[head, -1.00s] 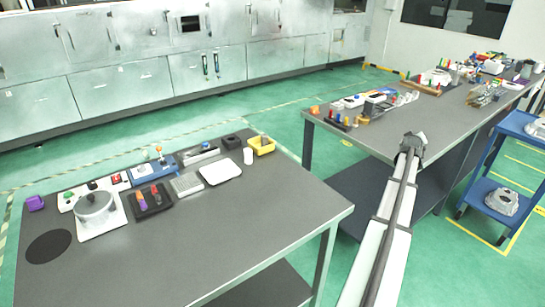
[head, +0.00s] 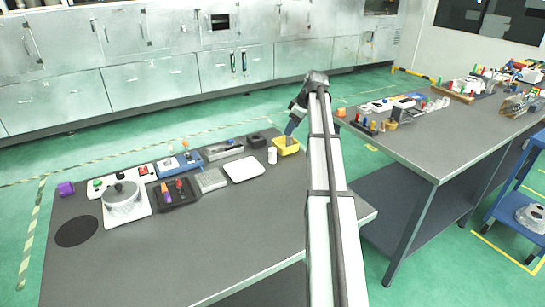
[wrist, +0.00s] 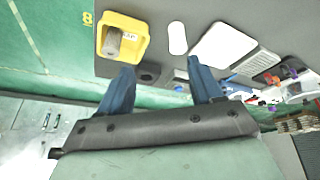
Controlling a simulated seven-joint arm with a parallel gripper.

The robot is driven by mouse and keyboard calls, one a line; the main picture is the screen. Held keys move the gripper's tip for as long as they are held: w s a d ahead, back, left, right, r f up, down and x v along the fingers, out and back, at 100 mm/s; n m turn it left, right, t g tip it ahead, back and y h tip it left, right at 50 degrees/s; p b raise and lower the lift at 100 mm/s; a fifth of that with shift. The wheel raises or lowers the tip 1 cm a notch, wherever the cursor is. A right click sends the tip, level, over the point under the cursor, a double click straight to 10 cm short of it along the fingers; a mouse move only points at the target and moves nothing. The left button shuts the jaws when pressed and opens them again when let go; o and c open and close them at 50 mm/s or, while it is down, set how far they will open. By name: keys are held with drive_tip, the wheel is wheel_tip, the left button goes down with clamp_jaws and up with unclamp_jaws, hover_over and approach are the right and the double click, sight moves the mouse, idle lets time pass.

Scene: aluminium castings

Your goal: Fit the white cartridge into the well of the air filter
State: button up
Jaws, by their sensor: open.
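A small white cylinder, which looks like the white cartridge (head: 272,155), stands upright on the near table beside the yellow bin. It also shows in the wrist view (wrist: 177,38), apart from my fingers. My gripper (head: 291,128) is above the table's far right corner, close to the yellow bin. In the wrist view its two blue fingers (wrist: 160,66) are spread with nothing between them. A black block with a recess (head: 256,140) and a grey unit with a blue knob (head: 222,149) stand nearby; I cannot tell which thing is the air filter.
The yellow bin (head: 279,152) holds a grey-brown cylinder (wrist: 113,42). A white tray (head: 243,168) lies left of the cartridge. A lidded pot (head: 122,199) and several small devices fill the table's left. The table's front is clear. Another cluttered table (head: 440,142) stands right.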

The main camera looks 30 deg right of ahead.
drive_tip(key=a, duration=0.3)
drive_tip(key=n, duration=0.1)
hover_over(273, 149)
drive_tip(key=s, duration=0.2)
drive_tip(key=shift+g+y, duration=0.3)
drive_tip(key=shift+y, duration=0.1)
drive_tip(key=f, duration=0.6)
drive_tip(key=shift+d+f, duration=0.2)
drive_tip(key=shift+d, duration=0.15)
drive_tip(key=shift+d+x, duration=0.15)
drive_tip(key=shift+x, duration=1.3)
drive_tip(key=shift+d+x, duration=0.15)
drive_tip(key=shift+x, duration=1.35)
drive_tip(key=shift+w, duration=0.15)
drive_tip(key=c, duration=1.1)
drive_tip(key=shift+r, duration=0.15)
